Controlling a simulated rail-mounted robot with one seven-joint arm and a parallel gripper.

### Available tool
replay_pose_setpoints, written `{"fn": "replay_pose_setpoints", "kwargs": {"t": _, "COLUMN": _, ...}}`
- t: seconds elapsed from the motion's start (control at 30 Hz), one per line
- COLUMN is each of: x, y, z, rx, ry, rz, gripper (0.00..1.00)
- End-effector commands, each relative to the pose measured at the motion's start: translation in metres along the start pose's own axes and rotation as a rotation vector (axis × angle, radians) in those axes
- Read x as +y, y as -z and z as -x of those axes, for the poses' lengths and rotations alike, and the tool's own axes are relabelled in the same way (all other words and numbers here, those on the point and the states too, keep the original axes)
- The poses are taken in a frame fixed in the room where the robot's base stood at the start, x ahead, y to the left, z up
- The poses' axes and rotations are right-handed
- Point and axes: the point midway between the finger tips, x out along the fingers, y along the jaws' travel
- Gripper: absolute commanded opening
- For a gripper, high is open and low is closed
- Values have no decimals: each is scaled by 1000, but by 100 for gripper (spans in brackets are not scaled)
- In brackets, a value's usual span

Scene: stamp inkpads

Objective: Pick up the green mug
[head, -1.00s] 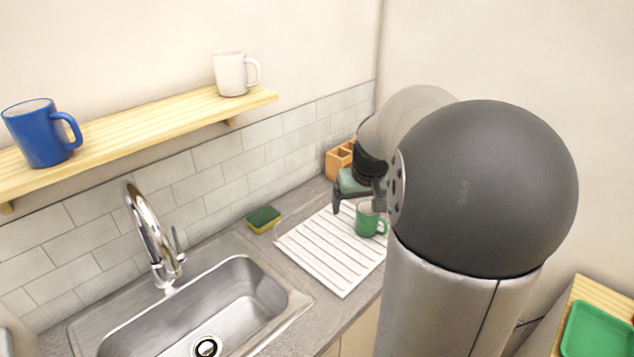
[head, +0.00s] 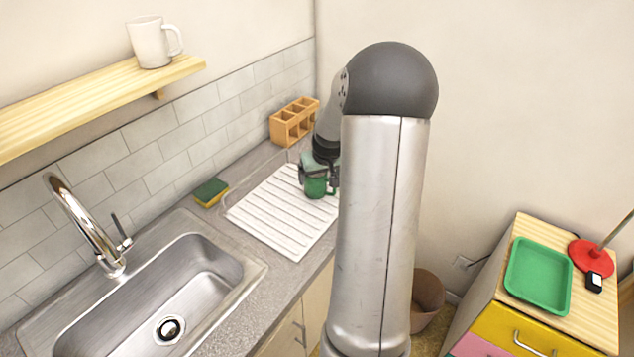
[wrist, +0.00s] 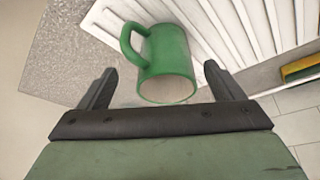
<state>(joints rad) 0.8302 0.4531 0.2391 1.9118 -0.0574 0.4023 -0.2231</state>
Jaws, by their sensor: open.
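My gripper (wrist: 158,82) is open, with a finger on each side of the mug and visible gaps to both. In the head view my gripper (head: 320,170) is at the mug, partly hidden by my arm.
A sink (head: 150,290) with a faucet (head: 85,225) lies left of the rack. A sponge (head: 210,192) and a wooden organizer (head: 294,122) stand behind. A white mug (head: 153,42) is on the shelf. A green tray (head: 538,275) sits on a cabinet at right.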

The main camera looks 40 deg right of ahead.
Motion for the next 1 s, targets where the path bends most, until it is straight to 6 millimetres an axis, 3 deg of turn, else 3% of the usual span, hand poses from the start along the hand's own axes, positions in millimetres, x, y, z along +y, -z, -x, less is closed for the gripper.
{"fn": "replay_pose_setpoints", "kwargs": {"t": 0.4, "x": -6, "y": 6, "z": -49, "rx": -2, "ry": 1, "rz": 0, "gripper": 88}}
{"fn": "replay_pose_setpoints", "kwargs": {"t": 0.67, "x": -6, "y": 6, "z": -52, "rx": 0, "ry": 0, "rz": 0, "gripper": 88}}
{"fn": "replay_pose_setpoints", "kwargs": {"t": 0.87, "x": -6, "y": 6, "z": -52, "rx": -1, "ry": 0, "rz": 0, "gripper": 35}}
{"fn": "replay_pose_setpoints", "kwargs": {"t": 1.0, "x": -6, "y": 7, "z": -52, "rx": 1, "ry": 0, "rz": 0, "gripper": 31}}
